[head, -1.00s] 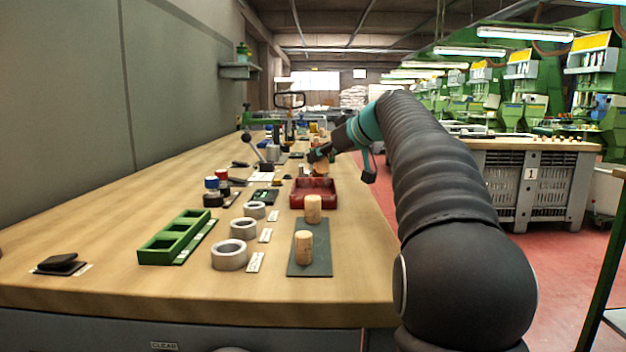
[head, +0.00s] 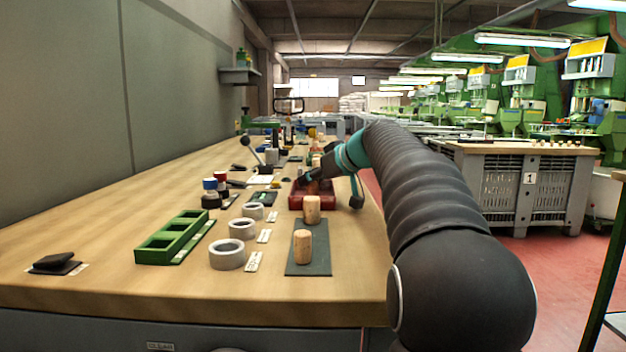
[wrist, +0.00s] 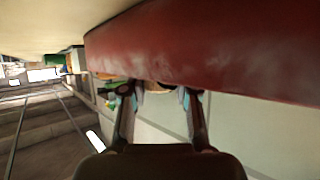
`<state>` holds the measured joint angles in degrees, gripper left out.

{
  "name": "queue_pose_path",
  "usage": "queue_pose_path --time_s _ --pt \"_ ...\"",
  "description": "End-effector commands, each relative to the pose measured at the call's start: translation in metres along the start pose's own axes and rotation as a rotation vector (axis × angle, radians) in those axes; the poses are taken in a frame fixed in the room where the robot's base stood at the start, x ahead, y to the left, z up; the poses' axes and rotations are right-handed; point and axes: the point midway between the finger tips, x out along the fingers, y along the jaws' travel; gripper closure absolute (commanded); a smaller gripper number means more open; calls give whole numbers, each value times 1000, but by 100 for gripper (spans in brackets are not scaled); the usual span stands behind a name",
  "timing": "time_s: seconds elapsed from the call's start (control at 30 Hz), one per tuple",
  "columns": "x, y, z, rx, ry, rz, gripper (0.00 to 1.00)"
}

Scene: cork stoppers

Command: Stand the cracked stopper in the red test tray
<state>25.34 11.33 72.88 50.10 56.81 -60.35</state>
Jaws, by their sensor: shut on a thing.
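The red test tray (head: 298,202) sits on the bench beyond a dark mat. My gripper (head: 308,179) is low at the tray, its fingertips over or inside it; I cannot tell if what it holds touches the floor. In the wrist view the tray's red wall (wrist: 215,45) crosses the top, and the gripper's fingertips (wrist: 160,91) reach behind its edge. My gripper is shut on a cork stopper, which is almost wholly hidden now. No crack can be made out. Two other cork stoppers stand upright on the mat, one near (head: 303,246) and one farther back (head: 312,209).
The dark mat (head: 308,266) lies in front of the tray. A black pad (head: 54,263) lies at far left. The bench's front left is mostly clear.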

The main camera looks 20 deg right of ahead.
Motion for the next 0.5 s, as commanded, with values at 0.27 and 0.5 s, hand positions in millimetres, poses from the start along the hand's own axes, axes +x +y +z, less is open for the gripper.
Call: queue_pose_path --time_s 0.27,0.5 --pt "0 0 1 0 0 0 45" --pt "-2 0 -3 0 0 0 45"
